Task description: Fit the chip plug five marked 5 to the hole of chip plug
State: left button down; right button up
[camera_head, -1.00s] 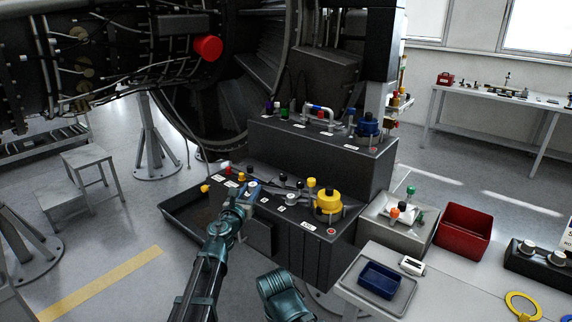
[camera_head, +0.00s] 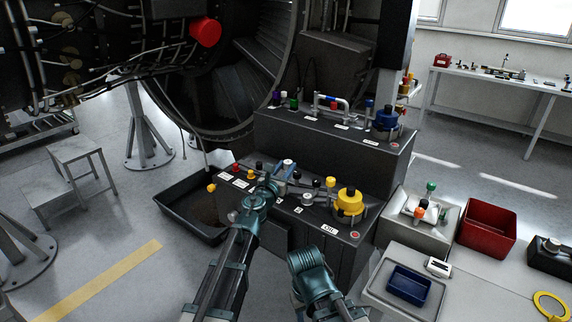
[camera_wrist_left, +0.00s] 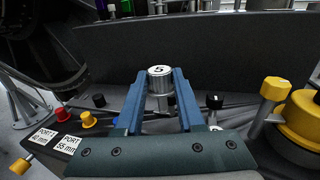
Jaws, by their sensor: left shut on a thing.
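The chip plug, a silver cylinder with a black 5 on its pale top (camera_wrist_left: 160,71), stands upright between the blue fingers of my left gripper (camera_wrist_left: 158,82) in the left wrist view. The gripper is shut on it. In the head view my left gripper (camera_head: 277,184) is over the front step of the black bench (camera_head: 322,232), with the plug's pale top (camera_head: 288,163) at its tips. A metal part shows just below the plug in the wrist view; I cannot tell whether they touch. I cannot make out the hole.
A yellow capped fitting (camera_head: 349,203) stands right of my left gripper. Red and yellow knobs (camera_wrist_left: 89,119) and port labels (camera_wrist_left: 67,144) lie left. The raised back step (camera_head: 340,148) carries a pipe and a blue fitting (camera_head: 386,122). A black tray (camera_head: 178,206) is at the left.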

pick_arm(q)
jog(key=shift+f, duration=0.15)
jog(key=b, duration=0.5)
send_over(285, 197)
jog(key=shift+f, duration=2.55)
jog(key=shift+f+b, duration=2.25)
jog(key=shift+b, duration=0.15)
dwell(0.3)
jog(key=shift+c, duration=0.2)
grip_release()
dwell(0.4)
jog(key=shift+r, duration=0.1)
jog(key=shift+r+p, duration=3.4)
jog(key=shift+p, duration=0.15)
